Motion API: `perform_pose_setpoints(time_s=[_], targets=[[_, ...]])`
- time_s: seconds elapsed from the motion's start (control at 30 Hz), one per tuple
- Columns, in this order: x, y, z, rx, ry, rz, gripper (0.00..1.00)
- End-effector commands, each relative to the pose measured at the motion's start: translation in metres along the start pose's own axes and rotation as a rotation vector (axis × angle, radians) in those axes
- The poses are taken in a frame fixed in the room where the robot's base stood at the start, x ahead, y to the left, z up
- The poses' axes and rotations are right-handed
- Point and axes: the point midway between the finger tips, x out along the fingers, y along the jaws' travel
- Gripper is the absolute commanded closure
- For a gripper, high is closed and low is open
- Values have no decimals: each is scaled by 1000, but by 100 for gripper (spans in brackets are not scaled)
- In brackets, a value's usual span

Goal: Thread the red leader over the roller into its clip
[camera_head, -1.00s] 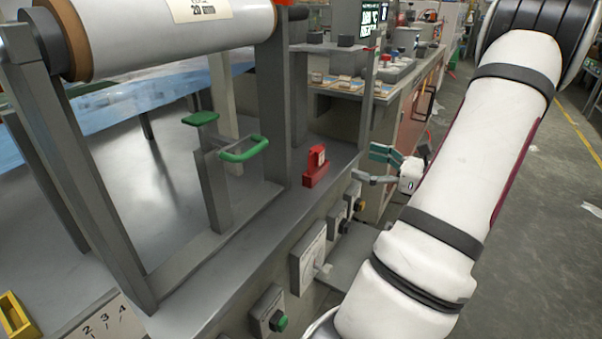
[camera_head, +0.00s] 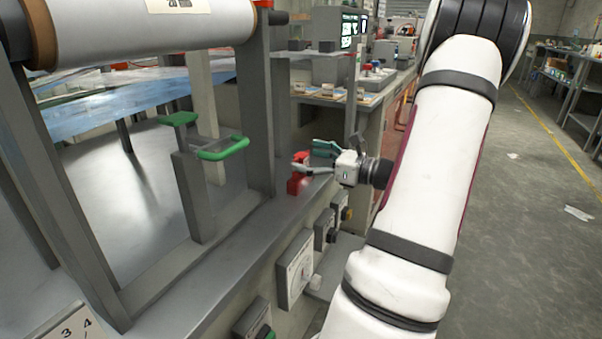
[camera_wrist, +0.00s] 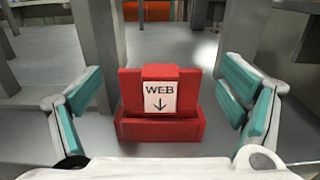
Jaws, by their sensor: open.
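A red block with a white label reading "WEB" and a down arrow (camera_wrist: 160,98) is upright in the wrist view, its wider red base (camera_wrist: 160,131) on the grey surface; I take it for the leader. In the head view the red block (camera_head: 296,186) is on the bench rail, partly behind my fingers. My gripper (camera_head: 306,160) is open, its teal-padded fingers to either side of the block, apart from it in the wrist view (camera_wrist: 160,95). A large white roll (camera_head: 150,32) hangs in the frame at upper left. I cannot tell which part is the clip.
Grey uprights (camera_head: 258,120) stand left of my gripper. A green handle (camera_head: 224,149) and green pad (camera_head: 178,119) top a shorter post. Control boxes (camera_head: 295,268) line the bench front. A side bench with instruments (camera_head: 340,95) stands behind.

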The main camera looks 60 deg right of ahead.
Motion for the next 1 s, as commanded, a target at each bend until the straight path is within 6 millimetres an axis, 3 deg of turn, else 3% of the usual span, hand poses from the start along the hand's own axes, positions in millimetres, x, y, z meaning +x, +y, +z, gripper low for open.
perform_pose_setpoints(time_s=[0.13, 0.37, 0.6, 1.0], targets=[[19, 0, -2, -2, -1, 1, 10], [22, 0, 0, -1, -1, 0, 10], [21, 0, 0, -1, 0, 0, 62], [21, 0, 3, -1, 0, 0, 63]])
